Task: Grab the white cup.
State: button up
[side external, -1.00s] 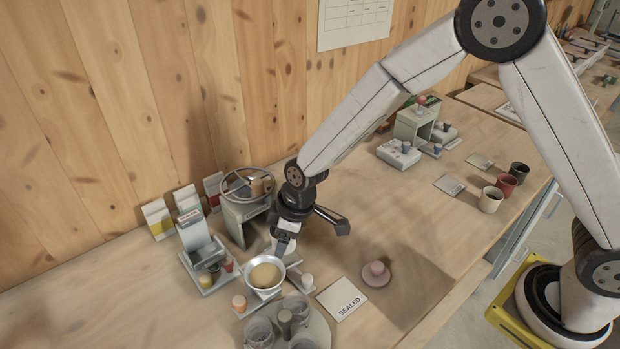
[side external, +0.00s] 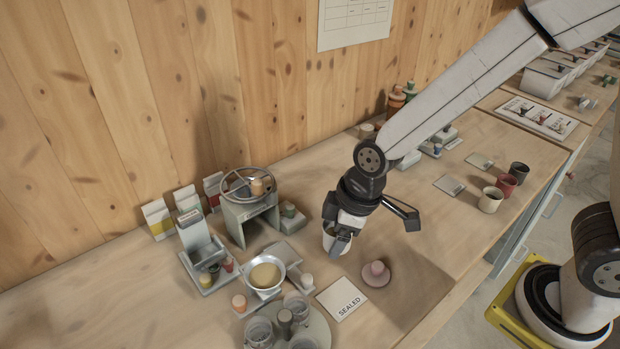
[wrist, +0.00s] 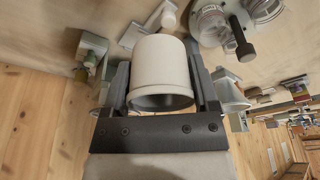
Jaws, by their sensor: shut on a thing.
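The white cup (wrist: 160,70) is between the two fingers of my gripper (wrist: 163,88) in the wrist view, with a finger along each side. In the side view, my gripper (side external: 338,243) is shut on the white cup (side external: 328,238), which is partly hidden by the fingers. The cup is near the middle of the workbench, between the wheel stand and the pink item. Whether it is clear of the bench surface is hard to tell.
A pink item on a round dish (side external: 376,273) and a SEALED card (side external: 342,299) lie close by. A metal bowl (side external: 265,273) and a wheel stand (side external: 248,215) are to the left. Cream, red and dark cups (side external: 490,200) stand at the right. Bare bench lies between.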

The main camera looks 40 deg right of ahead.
jog(key=shift+s+d+r, duration=0.2)
jog(key=shift+s, duration=0.3)
dwell(0.4)
